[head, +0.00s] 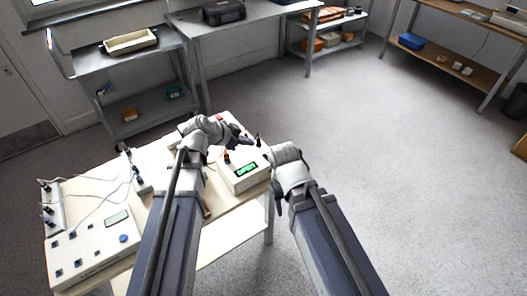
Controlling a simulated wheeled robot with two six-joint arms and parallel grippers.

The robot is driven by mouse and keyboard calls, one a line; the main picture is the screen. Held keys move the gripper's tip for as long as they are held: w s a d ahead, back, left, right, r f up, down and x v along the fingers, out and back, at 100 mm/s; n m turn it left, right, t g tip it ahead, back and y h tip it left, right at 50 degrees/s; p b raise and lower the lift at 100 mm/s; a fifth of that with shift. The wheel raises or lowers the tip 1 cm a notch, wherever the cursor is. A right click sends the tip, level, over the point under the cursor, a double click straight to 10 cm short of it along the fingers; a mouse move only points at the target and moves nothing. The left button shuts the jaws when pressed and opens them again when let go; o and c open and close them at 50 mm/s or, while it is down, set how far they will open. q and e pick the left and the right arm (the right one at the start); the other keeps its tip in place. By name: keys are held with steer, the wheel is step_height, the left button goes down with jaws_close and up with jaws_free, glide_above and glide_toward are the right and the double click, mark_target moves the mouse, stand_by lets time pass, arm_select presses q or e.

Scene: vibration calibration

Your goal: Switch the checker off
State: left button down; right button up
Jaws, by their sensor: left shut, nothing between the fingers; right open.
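A white box with a lit green display (246,170), which looks like the checker, sits at the right end of the light wooden table (222,226). The display text is too small to read surely. A small dark and red part stands at the box's back left. My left gripper (242,138) is shut and empty, just above and behind the box, near a small dark upright part (257,141); I cannot tell whether they touch. My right gripper (278,204) is open and empty, beside the table's right edge. My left arm hides the middle of the table.
A larger white unit (88,252) with a grey display and blue knob sits at the table's front left. A white strip with dark plugs and cables (52,207) lies behind it. A grey cart (130,75) and benches stand at the back. The floor at right is clear.

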arm_select(q)
steer(key=shift+a, duration=0.15)
steer(key=b, duration=0.8)
glide_above(268, 154)
steer(key=s+a, duration=0.2)
steer(key=f, duration=0.7)
steer(key=shift+d+f, duration=0.2)
steer(key=shift+f, duration=0.2)
step_height(268, 154, down, 2)
steer(key=shift+a+f+b, duration=0.1)
steer(key=shift+a+b, duration=0.05)
steer(key=shift+b, duration=0.9)
steer(key=shift+w+f+b, duration=0.1)
steer(key=shift+f+b, duration=0.35)
steer(key=shift+f, duration=0.05)
